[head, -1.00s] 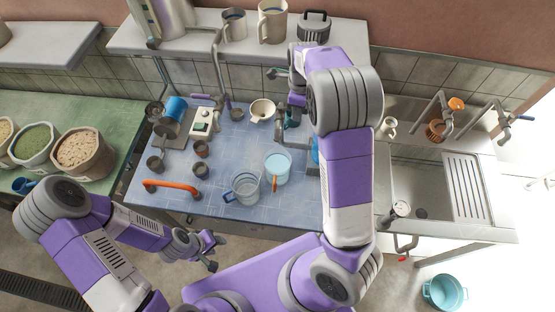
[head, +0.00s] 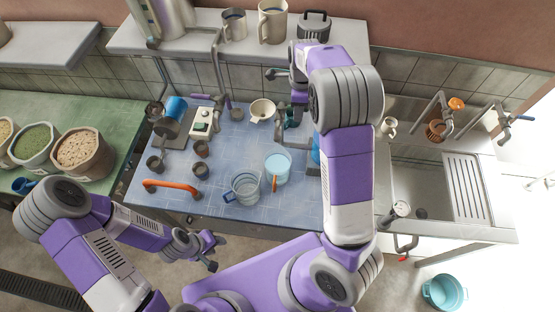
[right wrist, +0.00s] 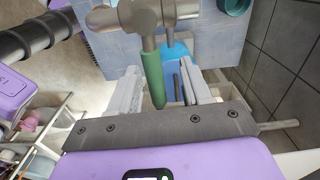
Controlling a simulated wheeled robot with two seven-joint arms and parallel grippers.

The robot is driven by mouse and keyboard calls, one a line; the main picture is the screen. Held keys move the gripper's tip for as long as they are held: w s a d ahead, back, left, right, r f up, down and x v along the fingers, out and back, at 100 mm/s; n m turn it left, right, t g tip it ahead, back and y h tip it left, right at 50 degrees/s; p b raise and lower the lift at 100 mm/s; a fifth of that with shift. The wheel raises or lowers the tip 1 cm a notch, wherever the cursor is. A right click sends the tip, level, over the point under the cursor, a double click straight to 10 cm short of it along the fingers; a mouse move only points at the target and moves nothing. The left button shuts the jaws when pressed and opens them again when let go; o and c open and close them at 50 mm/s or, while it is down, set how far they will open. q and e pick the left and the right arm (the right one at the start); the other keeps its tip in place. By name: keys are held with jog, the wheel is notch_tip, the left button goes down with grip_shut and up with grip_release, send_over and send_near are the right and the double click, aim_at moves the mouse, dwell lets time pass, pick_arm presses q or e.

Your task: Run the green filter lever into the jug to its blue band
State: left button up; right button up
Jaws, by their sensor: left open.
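The green filter lever (right wrist: 153,77) hangs from a grey metal tap (right wrist: 150,18) in the right wrist view. My right gripper (right wrist: 162,90) has its pale fingers on either side of the lever, with visible gaps, so it looks open. In the head view the right gripper is partly hidden beside the tap, near a green part (head: 291,119). A blue vessel (right wrist: 175,58) shows behind the lever; I cannot tell whether it is the jug. A clear jug with a blue handle (head: 245,187) stands on the blue worktop. My left gripper (head: 209,252) is open and empty, in front of the worktop.
A light-blue container (head: 277,168) stands beside the clear jug. An orange bar (head: 172,186) lines the worktop's front left. Several dark cups and a white switch box (head: 202,121) stand at the left. A sink (head: 425,180) is at the right.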

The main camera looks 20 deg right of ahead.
jog(key=shift+r, duration=3.5)
jog(key=shift+r, duration=0.1)
notch_tip(320, 180, up, 7)
jog(key=shift+r, duration=0.2)
jog(key=shift+s, duration=0.1)
